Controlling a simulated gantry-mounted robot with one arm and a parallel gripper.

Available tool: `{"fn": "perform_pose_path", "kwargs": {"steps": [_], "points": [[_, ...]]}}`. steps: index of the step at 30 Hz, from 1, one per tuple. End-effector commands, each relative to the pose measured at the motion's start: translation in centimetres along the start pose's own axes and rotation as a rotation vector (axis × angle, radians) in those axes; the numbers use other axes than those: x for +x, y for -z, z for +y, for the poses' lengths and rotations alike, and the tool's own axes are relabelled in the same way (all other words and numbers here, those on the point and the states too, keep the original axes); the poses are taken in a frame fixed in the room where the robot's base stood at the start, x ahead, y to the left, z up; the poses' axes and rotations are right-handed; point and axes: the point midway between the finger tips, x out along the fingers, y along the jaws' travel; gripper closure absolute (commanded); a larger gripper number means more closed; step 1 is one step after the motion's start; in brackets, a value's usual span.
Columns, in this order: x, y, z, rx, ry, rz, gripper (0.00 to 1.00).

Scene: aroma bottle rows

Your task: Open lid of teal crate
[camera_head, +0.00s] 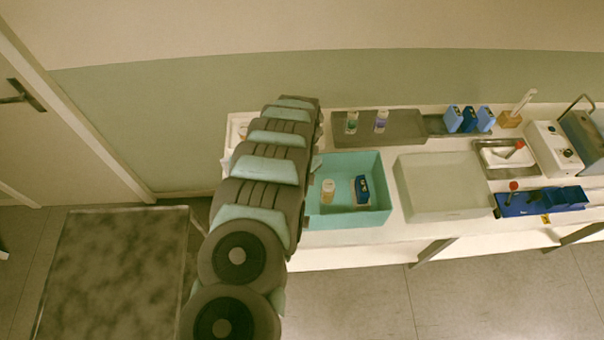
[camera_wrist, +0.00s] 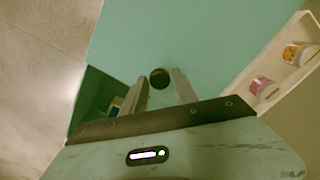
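The teal crate (camera_head: 377,213) stands on the bench right of my arm in the head view. Its visible part is uncovered, and a small bottle (camera_head: 328,190) and a dark blue item (camera_head: 361,190) are inside. In the wrist view a flat teal lid (camera_wrist: 205,45) with a round black knob (camera_wrist: 160,78) fills the middle. Beside it at lower left is the dark green crate interior (camera_wrist: 92,95). My gripper (camera_wrist: 160,76) is open, with its two fingertips apart on either side of the knob, and small gaps show. My arm hides the gripper and most of the lid in the head view.
A white tray (camera_wrist: 281,72) with small bottles lies beside the lid. A pale box (camera_head: 440,185) stands right of the crate. A grey tray (camera_head: 405,124) with two bottles is behind. Blue racks (camera_head: 468,120) and devices fill the right bench. Floor (camera_head: 360,300) lies in front.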

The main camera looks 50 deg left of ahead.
Motion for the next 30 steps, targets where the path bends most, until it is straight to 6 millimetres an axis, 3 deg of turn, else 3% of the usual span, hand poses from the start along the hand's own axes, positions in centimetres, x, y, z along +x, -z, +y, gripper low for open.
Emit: {"fn": "perform_pose_path", "kwargs": {"steps": [5,17,30], "points": [[0.0,0.0,0.0,-0.001,0.0,0.0,0.5],[-0.6,0.1,0.0,-0.001,0.001,0.0,0.5],[-6.1,0.1,-0.1,-0.002,0.002,0.002,0.5]]}}
